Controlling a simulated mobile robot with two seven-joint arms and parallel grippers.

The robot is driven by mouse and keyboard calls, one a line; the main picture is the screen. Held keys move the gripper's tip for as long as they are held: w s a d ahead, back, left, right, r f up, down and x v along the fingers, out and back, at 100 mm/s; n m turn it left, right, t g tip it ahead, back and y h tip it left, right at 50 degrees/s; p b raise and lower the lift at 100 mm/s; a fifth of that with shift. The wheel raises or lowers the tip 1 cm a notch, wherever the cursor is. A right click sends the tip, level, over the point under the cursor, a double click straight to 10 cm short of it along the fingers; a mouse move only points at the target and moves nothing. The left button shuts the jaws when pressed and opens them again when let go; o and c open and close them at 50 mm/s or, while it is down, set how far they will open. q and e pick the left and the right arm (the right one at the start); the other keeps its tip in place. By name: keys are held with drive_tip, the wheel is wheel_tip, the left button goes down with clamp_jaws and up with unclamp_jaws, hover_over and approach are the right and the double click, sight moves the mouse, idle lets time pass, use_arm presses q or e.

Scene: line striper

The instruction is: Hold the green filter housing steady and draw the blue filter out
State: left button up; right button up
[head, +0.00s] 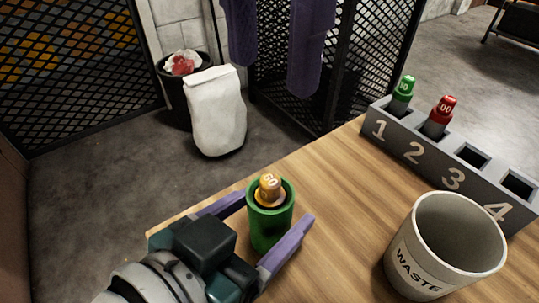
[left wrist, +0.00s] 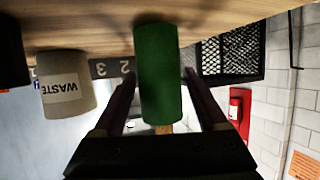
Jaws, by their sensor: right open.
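The green filter housing (head: 268,228) stands upright near the table's front-left edge. A filter with an orange-yellow top (head: 269,187) sits in it, its top above the rim; I see no blue filter. My left gripper (head: 268,207) has its purple fingers on either side of the housing, open. The left wrist view shows the housing (left wrist: 160,75) between the fingers (left wrist: 160,78), with gaps on both sides. My right gripper (head: 274,77) shows only as two large purple fingers at the top, apart and empty, pointing down; its body is out of frame.
A grey waste cup (head: 413,243) stands on the table, right of the housing. A grey rack (head: 425,158) behind it holds a green-topped filter (head: 404,87) at 1 and a red-topped one (head: 442,108) at 2; holes 3 and 4 are empty. Bare wood (head: 330,185) lies between.

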sight(270, 180)
use_arm(q)
clamp_jaws()
idle(0.4)
use_arm(e)
drive_tip(key=shift+o, duration=0.4)
drive_tip(key=shift+f+n, duration=2)
drive_tip(key=shift+n, duration=0.75)
drive_tip(key=shift+f+n, duration=2)
drive_tip(key=shift+n, duration=0.7)
drive_tip(key=shift+f+n, duration=2)
drive_tip(key=shift+n, duration=0.75)
